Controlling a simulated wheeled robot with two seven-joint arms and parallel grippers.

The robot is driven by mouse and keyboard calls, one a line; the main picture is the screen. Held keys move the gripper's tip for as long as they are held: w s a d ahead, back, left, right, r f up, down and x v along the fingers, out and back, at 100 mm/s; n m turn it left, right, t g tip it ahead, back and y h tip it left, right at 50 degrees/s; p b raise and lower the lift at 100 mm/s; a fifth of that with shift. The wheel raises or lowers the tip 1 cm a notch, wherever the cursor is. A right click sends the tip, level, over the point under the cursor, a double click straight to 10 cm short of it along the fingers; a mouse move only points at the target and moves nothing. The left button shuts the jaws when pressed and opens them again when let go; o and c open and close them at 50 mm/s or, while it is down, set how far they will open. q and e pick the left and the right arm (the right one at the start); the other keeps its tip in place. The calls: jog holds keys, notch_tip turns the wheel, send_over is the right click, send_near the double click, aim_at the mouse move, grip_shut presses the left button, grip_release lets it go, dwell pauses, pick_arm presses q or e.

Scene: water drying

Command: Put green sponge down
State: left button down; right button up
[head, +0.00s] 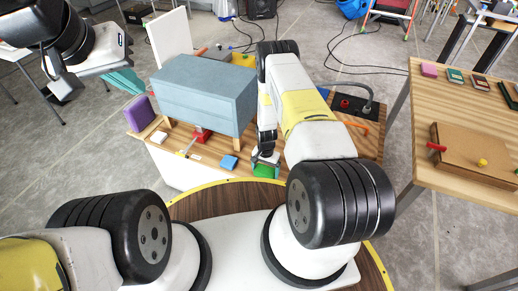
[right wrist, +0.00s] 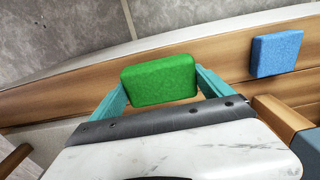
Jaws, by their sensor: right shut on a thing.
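The green sponge (head: 265,171) is at the front edge of the wooden table (head: 170,160) in the head view. My right gripper (head: 265,158) points down and is shut on it. In the right wrist view the green sponge (right wrist: 160,80) sits between the two teal fingers of my right gripper (right wrist: 160,88), above the wooden tabletop. I cannot tell whether the sponge touches the table. My left gripper (head: 125,80) is at the upper left, away from the sponge, and its teal fingers overlap, so its opening is unclear.
A blue sponge (head: 229,162) lies on the table left of the green one; it also shows in the right wrist view (right wrist: 276,53). A grey-blue drawer box (head: 200,95) stands behind, a purple block (head: 139,113) at the left. A second wooden table (head: 400,150) stands right.

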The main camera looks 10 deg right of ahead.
aim_at(265, 174)
jog(key=shift+w+f, duration=0.25)
jog(key=shift+f, duration=0.65)
jog(key=shift+w+f, duration=0.2)
jog(key=shift+f, duration=0.65)
jog(key=shift+f, duration=0.1)
jog(key=o, duration=1.1)
jog(key=shift+c, duration=0.2)
